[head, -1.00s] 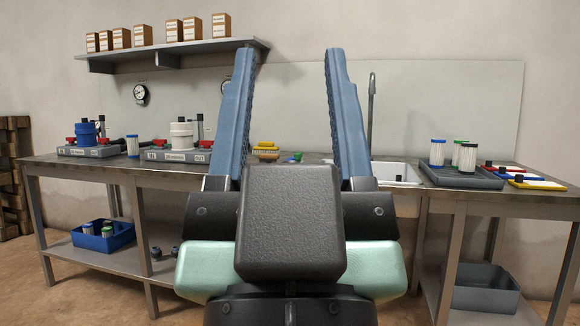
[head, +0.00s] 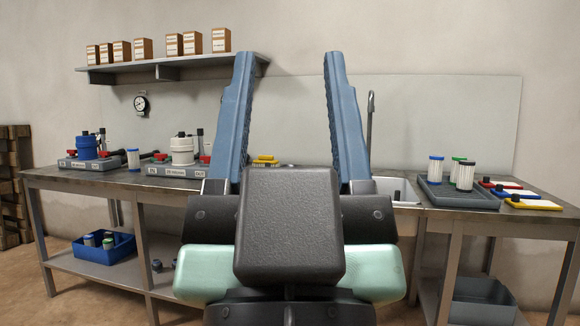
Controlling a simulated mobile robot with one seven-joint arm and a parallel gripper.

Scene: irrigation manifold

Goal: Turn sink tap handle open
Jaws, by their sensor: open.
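The sink (head: 399,190) is a white basin set in the bench, partly hidden behind my gripper's right finger. A tall grey tap spout (head: 370,120) with a bent top rises behind it. The lower part of the tap is hidden by that finger, and I cannot make out a handle. My gripper (head: 288,60) is open and empty, its two blue fingers pointing up and wide apart in the middle of the view. It is in front of the bench, and I see no contact with the tap.
The metal bench (head: 110,180) carries manifold units with a blue housing (head: 86,147) and a white housing (head: 182,149) at left. A grey tray (head: 458,194) with several filters stands right of the sink. A shelf (head: 170,68) with boxes hangs above left.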

